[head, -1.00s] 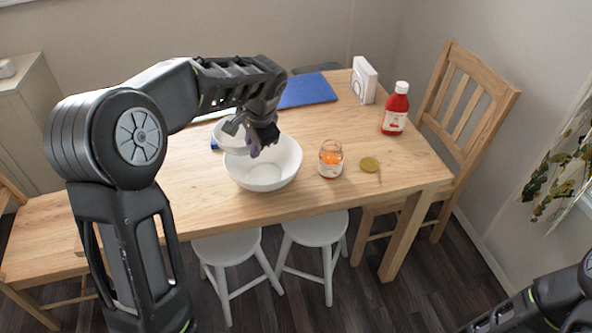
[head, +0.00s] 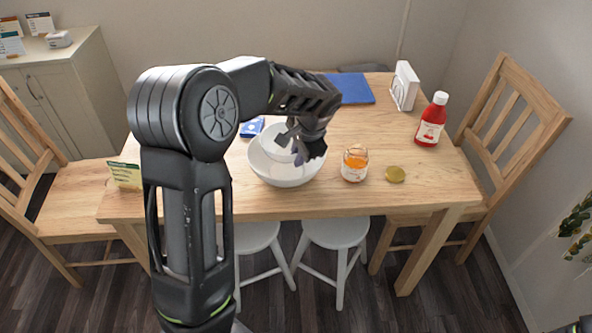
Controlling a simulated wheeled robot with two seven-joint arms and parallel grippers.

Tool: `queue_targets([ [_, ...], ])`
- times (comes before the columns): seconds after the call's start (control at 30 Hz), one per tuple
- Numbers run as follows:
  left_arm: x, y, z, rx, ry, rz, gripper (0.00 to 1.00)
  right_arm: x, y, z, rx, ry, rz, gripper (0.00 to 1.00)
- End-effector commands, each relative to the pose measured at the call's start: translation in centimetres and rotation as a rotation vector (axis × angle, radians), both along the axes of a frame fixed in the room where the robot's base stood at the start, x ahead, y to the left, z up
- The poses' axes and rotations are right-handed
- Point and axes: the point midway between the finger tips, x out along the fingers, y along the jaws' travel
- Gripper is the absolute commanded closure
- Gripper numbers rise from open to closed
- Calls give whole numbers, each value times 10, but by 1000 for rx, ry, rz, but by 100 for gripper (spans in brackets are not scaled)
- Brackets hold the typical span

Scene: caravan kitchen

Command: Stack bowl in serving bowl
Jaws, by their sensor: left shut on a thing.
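A large white serving bowl (head: 287,178) stands upright on the wooden table, near its front edge. My left gripper (head: 308,152) is shut on a smaller white bowl (head: 277,138), pinching it on its right side. The smaller bowl overlaps the serving bowl's opening and back rim in the head view. I cannot tell whether it touches the serving bowl inside or is held just above it. My gripper hides part of both bowls. My right gripper is out of view.
A red bottle (head: 431,120), a white box (head: 404,86), a blue mat (head: 347,88) and a small blue item (head: 252,128) are also on the table.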

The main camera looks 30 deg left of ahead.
Motion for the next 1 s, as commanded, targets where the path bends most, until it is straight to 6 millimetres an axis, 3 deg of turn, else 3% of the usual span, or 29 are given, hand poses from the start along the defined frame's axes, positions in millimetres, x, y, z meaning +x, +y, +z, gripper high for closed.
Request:
queue_targets([
  [0.13,0,0,-16,1,0,0,100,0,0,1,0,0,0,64],
  [0.47,0,0,-20,0,-1,0,100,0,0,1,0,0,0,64],
  [0.73,0,0,-52,1,1,-2,100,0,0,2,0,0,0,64],
  [1.0,0,0,-55,0,-1,0,100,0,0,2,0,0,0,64],
])
